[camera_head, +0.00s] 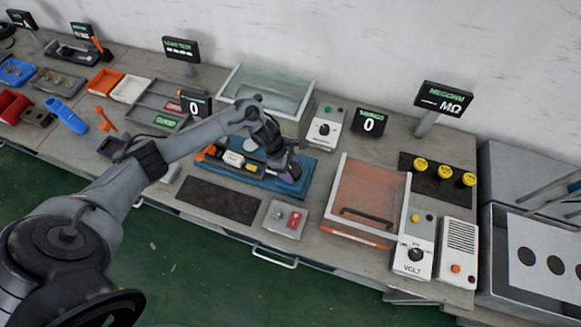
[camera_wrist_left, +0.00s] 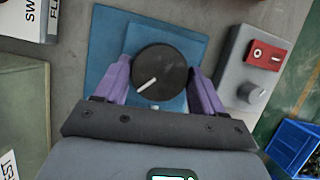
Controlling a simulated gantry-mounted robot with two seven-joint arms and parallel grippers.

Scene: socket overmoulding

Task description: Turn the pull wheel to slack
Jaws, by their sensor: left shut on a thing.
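The pull wheel, a round black knob (camera_wrist_left: 165,70), shows in the left wrist view on a blue plate. A white line on its face points to the lower left. My left gripper (camera_wrist_left: 158,76) has its purple fingers on both sides of the wheel and is shut on it. In the head view my left gripper (camera_head: 289,168) is at the right end of the blue fixture (camera_head: 232,180), and the wheel is mostly hidden behind it. My right gripper is not in view.
A grey box with a red switch (camera_head: 295,217) stands in front of the fixture; it also shows in the left wrist view (camera_wrist_left: 265,52). A clear-lidded tray (camera_head: 370,190) is to the right. A dark mat (camera_head: 217,200) lies at front left.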

